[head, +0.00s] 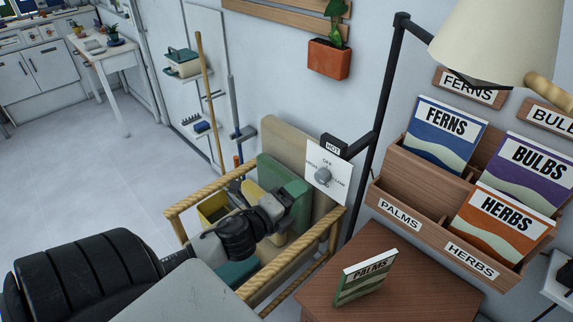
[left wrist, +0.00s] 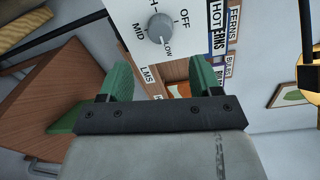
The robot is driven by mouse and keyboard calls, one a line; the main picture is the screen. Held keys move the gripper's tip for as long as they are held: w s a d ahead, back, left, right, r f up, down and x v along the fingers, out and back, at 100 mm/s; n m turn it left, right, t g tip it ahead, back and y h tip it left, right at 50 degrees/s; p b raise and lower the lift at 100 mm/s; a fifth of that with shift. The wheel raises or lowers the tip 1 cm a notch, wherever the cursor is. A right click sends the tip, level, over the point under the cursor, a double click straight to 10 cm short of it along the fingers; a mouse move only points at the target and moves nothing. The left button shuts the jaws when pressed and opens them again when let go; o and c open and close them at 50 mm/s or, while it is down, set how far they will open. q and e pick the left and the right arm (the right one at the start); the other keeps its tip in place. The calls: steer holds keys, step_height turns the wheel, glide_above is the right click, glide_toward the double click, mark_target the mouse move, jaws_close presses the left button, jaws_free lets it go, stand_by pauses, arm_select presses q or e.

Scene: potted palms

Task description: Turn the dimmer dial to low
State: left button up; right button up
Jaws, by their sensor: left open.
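The dimmer dial (head: 323,176) is a round grey knob on a white panel (head: 312,161) fixed below the black lamp post's HOT label. OFF is at the panel's top and LOW at its right. The knob also shows in the left wrist view (left wrist: 161,27), with OFF, LOW and MID printed around it. My left gripper (head: 294,192) is to the left of and below the dial in the head view. Its green fingers (left wrist: 160,78) are apart and empty, with the dial beyond them, not touching. My right gripper is not in view.
A rope-edged cart (head: 188,205) holding boxes stands around my left forearm. A wooden table (head: 395,285) bears a PALMS packet (head: 364,277). A wooden rack (head: 428,235) with seed packets and a lamp shade (head: 495,38) are to the right. The floor at left is clear.

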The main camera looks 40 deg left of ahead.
arm_select(q)
steer(key=shift+s+a+r, duration=0.1)
steer(key=shift+s, duration=1.2)
steer(key=s+d+f+n+g+y, duration=0.1)
steer(key=s+d+f+n+g, duration=0.45)
steer(key=s+n+g, duration=0.35)
steer(key=s+d+f+n+g, duration=0.5)
steer(key=s+d+n, duration=0.25)
steer(key=n, duration=0.25)
step_height(320, 180, down, 27)
steer(key=s+g, duration=0.1)
steer(key=s, duration=0.1)
steer(key=s+a+f+g, duration=0.1)
steer(key=s+a+f, duration=0.2)
steer(key=s+f, duration=1.1)
steer(key=shift+s+a+f, duration=0.3)
steer(key=shift+s+f, duration=0.05)
steer(key=shift+s, duration=0.2)
